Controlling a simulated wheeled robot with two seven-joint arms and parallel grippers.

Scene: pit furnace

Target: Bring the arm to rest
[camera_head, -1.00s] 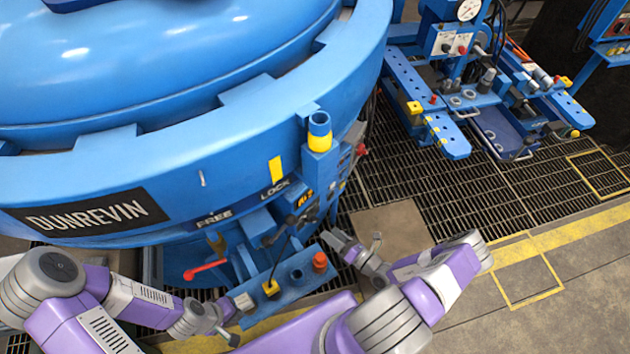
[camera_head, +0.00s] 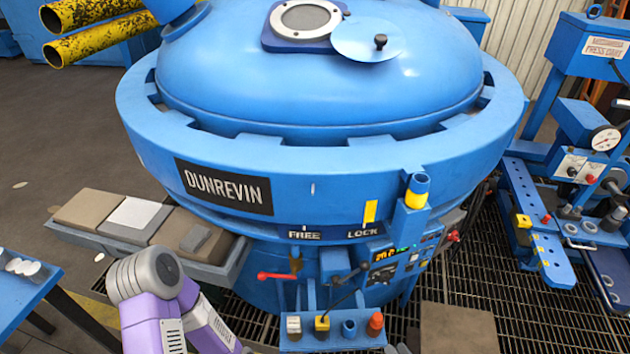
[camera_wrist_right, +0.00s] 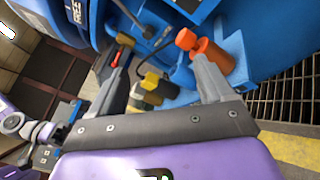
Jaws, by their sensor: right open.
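My right gripper (camera_wrist_right: 162,62) is open in the right wrist view, with its two grey fingers spread apart. The yellow-topped control (camera_wrist_right: 152,88) and the orange-red knob (camera_wrist_right: 190,40) of the furnace panel show beyond and between the fingers. I see nothing held. In the head view only a small grey piece of the right gripper (camera_head: 400,348) shows at the bottom edge, just below the panel. My purple left arm (camera_head: 165,305) comes in at the lower left, and its gripper is below the picture.
The blue pit furnace (camera_head: 320,165) fills the middle. Its control shelf (camera_head: 335,338) carries several knobs, with a red lever (camera_head: 277,276) above it. A bench of blocks (camera_head: 140,228) stands left, a blue table (camera_head: 22,295) far left, and a press cart (camera_head: 540,230) right, over floor grating.

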